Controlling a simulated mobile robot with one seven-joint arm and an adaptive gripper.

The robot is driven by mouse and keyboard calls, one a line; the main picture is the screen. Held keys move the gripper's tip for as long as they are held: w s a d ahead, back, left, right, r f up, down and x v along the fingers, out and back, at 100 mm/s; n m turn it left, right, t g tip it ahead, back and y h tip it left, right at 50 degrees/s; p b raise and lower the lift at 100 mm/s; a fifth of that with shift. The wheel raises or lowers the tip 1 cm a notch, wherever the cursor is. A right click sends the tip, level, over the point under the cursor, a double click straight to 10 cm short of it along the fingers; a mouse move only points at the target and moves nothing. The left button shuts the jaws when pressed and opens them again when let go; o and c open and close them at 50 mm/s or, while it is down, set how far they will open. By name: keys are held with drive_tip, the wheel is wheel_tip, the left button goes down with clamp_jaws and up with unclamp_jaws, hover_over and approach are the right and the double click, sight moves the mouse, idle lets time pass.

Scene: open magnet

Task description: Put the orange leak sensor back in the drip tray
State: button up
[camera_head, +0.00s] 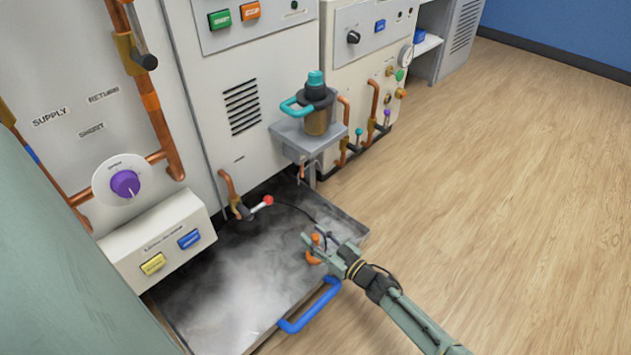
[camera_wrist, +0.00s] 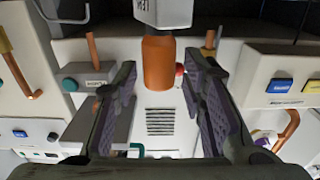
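The orange leak sensor (camera_head: 314,257) is at the right part of the drip tray (camera_head: 352,229), by my gripper's fingers. In the wrist view it shows as an orange cylinder (camera_wrist: 158,64) with a pale grey block at its upper end in the picture. My gripper (camera_head: 318,240) is open, with one finger on each side of the sensor; in the wrist view, gaps show between the sensor and both fingers (camera_wrist: 160,80). Fingers partly hide the sensor in the head view. I cannot tell whether the sensor touches the tray floor.
White mist covers much of the tray. A blue handle (camera_head: 310,305) is on its front edge. A red-tipped valve lever (camera_head: 262,204) and a thin dark cable are over the tray's back. A teal-handled flask (camera_head: 316,112) stands on a small shelf (camera_head: 292,136). Wooden floor at right is clear.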

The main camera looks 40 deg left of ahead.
drive_tip(key=shift+r, duration=0.15)
drive_tip(key=shift+d, duration=0.35)
drive_tip(key=s+d+p, duration=0.1)
drive_tip(key=d, duration=1)
drive_tip(key=shift+d+p, duration=0.15)
drive_tip(key=shift+p, duration=0.15)
